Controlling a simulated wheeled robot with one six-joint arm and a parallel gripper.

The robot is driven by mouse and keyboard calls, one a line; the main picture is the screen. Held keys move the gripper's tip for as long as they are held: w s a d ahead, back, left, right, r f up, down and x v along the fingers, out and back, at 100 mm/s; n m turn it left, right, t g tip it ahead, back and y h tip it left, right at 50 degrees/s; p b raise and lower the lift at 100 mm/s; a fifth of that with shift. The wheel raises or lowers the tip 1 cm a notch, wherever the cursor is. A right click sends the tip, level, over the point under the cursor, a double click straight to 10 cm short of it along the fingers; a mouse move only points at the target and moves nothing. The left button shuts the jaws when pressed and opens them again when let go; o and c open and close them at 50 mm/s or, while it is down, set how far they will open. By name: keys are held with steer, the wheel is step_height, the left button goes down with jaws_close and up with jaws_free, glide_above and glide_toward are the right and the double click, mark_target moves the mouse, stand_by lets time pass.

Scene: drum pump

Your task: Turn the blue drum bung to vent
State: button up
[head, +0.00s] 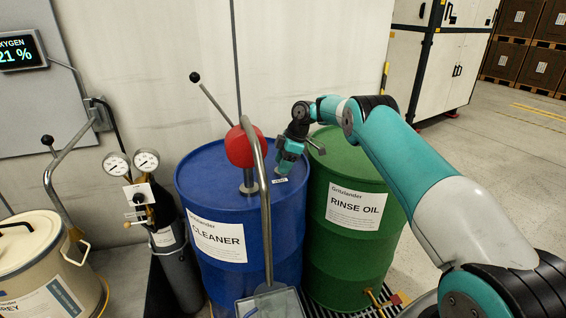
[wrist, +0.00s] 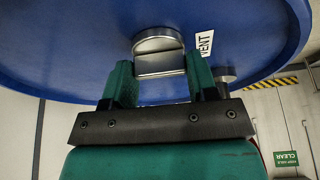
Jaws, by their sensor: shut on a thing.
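The blue drum (head: 212,180) labelled CLEANER stands upright beside a green drum. Its round metal bung (wrist: 158,44) sits on the lid in the wrist view, with a bar across its face. My gripper (wrist: 158,80) has one green finger on each side of the bung's lower part, shut on it. In the head view my gripper (head: 284,170) reaches down to the right side of the blue lid and hides most of the bung. A white VENT label (wrist: 204,44) is right next to the bung.
A red pump head (head: 244,146) with a lever and a grey pipe rises from the blue lid, left of my gripper. The green RINSE OIL drum (head: 345,215) stands close on the right. A gas cylinder (head: 172,240) with gauges stands left.

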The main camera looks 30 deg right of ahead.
steer(key=o, duration=0.9)
steer(key=shift+o, duration=0.2)
steer(key=p+v, duration=1.3)
steer(key=v, duration=0.4)
steer(key=shift+r, duration=0.2)
steer(key=shift+d, duration=0.1)
